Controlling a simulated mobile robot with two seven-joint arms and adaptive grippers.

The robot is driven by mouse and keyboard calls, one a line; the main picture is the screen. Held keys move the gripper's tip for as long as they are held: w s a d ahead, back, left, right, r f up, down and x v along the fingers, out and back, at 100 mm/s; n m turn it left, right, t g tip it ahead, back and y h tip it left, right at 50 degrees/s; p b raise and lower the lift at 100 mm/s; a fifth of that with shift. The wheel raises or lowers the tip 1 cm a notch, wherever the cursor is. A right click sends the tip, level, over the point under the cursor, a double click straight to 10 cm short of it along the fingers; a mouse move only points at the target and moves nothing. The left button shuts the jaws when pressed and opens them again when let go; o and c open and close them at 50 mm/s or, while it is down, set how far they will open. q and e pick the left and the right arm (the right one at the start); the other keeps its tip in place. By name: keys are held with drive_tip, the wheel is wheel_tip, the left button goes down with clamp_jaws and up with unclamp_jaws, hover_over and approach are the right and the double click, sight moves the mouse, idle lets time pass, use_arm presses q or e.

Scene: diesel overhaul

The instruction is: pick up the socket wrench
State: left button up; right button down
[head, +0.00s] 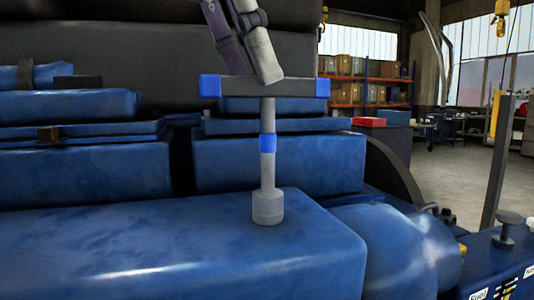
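The socket wrench (267,166) is a grey T-handled tool with a dark crossbar, blue bar ends, a blue band on the shaft and a round grey socket at the bottom. It is upright, its socket over the top of the blue engine block (150,245); whether it touches cannot be told. My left gripper (254,78) comes down from the top onto the crossbar. One light grey finger crosses in front of the bar; a dark purplish finger ends at its upper edge, seemingly behind. Whether they press on the bar is unclear. My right gripper is not in view.
More blue engine blocks stand behind the wrench, with a blue rounded cylinder (395,250) to the right. A red box (369,121) lies farther back. A dark knob (509,222) stands at the right edge. Shelves with boxes (365,80) and open floor are in the background.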

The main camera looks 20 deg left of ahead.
use_arm(q)
hover_over(280, 191)
wheel_tip(280, 191, down, 7)
clamp_jaws()
drive_tip(key=shift+r, duration=0.1)
